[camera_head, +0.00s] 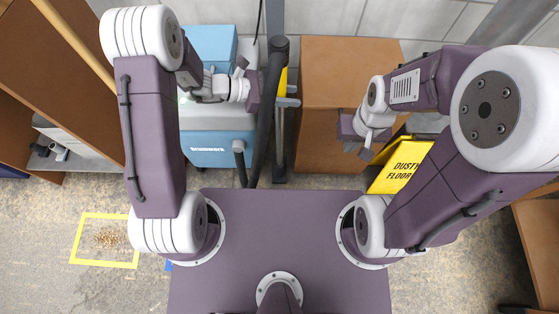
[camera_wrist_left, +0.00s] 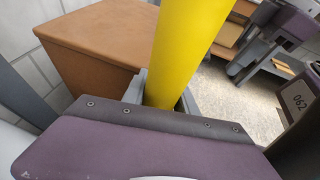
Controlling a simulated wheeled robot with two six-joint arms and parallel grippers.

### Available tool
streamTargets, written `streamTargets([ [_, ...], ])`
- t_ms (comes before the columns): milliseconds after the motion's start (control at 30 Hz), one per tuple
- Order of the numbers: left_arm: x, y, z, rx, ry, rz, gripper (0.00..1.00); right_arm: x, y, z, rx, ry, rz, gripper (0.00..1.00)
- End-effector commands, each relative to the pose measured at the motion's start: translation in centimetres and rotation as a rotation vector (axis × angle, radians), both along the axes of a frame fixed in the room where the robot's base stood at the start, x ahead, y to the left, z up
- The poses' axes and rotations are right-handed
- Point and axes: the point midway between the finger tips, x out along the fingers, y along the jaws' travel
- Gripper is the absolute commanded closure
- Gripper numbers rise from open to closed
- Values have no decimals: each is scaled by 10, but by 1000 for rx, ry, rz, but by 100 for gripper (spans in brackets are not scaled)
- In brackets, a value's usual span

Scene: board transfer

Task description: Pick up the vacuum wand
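The vacuum wand has a yellow tube (camera_head: 283,80) and a dark bent handle (camera_head: 279,44) in the head view. The yellow tube also fills the upper middle of the left wrist view (camera_wrist_left: 188,45). My left gripper (camera_head: 287,96) is at the tube, with one grey finger on each side. In the left wrist view its fingers (camera_wrist_left: 165,98) sit close against both sides of the tube, and it looks shut on it. The lower wand is partly hidden by the dark hose (camera_head: 264,120). My right gripper (camera_head: 357,137) is empty, with its fingers apart, right of the wand.
A blue vacuum body (camera_head: 208,150) stands left of the wand. A brown box (camera_head: 330,60) stands right, behind my right gripper. A yellow floor square (camera_head: 75,240) surrounds debris at the lower left. Shelving (camera_head: 30,100) stands far left.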

Motion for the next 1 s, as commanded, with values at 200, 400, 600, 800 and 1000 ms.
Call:
streamTargets([
  [200, 0, 0, 1, -1, -1, 0, 100, 0, 0, 0, 0, 0, 0, 100],
  [400, 0, 0, 11, -1, -1, 0, 100, 0, 0, 7, 0, 0, 0, 100],
  [600, 0, 0, 30, -1, -2, -1, 100, 0, 0, 19, 0, 0, 0, 100],
  [800, -2, 0, 45, -1, 0, 0, 100, 0, 0, 27, 0, 0, 0, 100],
  [1000, -18, 0, 54, -2, 0, 0, 100, 0, 0, 33, 0, 0, 0, 100],
])
